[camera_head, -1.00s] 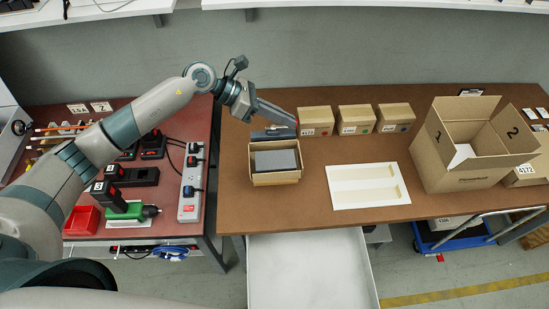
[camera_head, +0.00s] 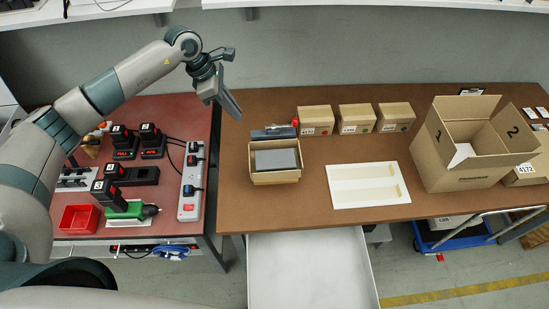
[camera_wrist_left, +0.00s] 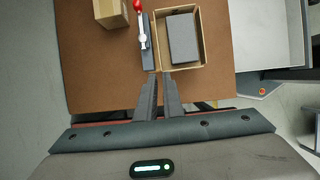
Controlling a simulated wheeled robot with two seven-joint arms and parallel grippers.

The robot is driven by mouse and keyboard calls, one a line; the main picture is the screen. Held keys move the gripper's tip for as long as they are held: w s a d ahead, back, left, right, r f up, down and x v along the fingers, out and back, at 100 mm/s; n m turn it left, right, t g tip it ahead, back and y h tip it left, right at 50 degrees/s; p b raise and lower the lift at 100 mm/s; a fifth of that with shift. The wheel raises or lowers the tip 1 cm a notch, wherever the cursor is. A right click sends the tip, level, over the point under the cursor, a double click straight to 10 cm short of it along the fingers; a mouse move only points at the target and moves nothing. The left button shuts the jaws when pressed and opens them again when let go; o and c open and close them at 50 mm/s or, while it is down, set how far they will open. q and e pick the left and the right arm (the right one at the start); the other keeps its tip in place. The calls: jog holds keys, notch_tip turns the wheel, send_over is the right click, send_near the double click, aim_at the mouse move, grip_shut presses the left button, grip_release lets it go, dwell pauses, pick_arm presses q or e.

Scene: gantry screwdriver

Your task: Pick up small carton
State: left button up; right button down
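Three small closed brown cartons stand in a row at the back of the brown table: a left one (camera_head: 315,121), a middle one (camera_head: 356,119) and a right one (camera_head: 395,117). One closed carton also shows at the top of the left wrist view (camera_wrist_left: 110,12). An open small carton (camera_head: 275,178) with a dark grey block (camera_head: 276,160) inside sits at the table's left. My left gripper (camera_head: 236,112) is empty above the table's back left corner, apart from the cartons. Its fingers (camera_wrist_left: 160,76) show a narrow gap. My right gripper is not in view.
A grey tool with a red end (camera_head: 273,133) lies just behind the open carton. A white board (camera_head: 367,186) lies at mid-table. A large open box (camera_head: 461,158) stands at the right. A red-topped bench (camera_head: 190,115) with a power strip (camera_head: 191,185) is at the left.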

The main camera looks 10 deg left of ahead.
pick_arm(q)
jog(key=b, duration=0.3)
send_over(257, 142)
jog(key=a, duration=0.2)
jog(key=f, duration=1)
jog(key=shift+s+d, duration=0.15)
jog(key=shift+s, duration=0.05)
jog(key=shift+f, duration=0.1)
jog(key=shift+d+f, duration=0.1)
jog(key=shift+f, duration=0.05)
jog(key=b+x, duration=0.1)
jog(key=x, duration=0.3)
jog(key=shift+a+b, duration=0.2)
jog(key=shift+b, duration=0.15)
jog(key=shift+w+d+f, duration=0.15)
jog(key=shift+d+f, duration=0.1)
jog(key=shift+f, duration=0.25)
jog(key=shift+c, duration=0.3)
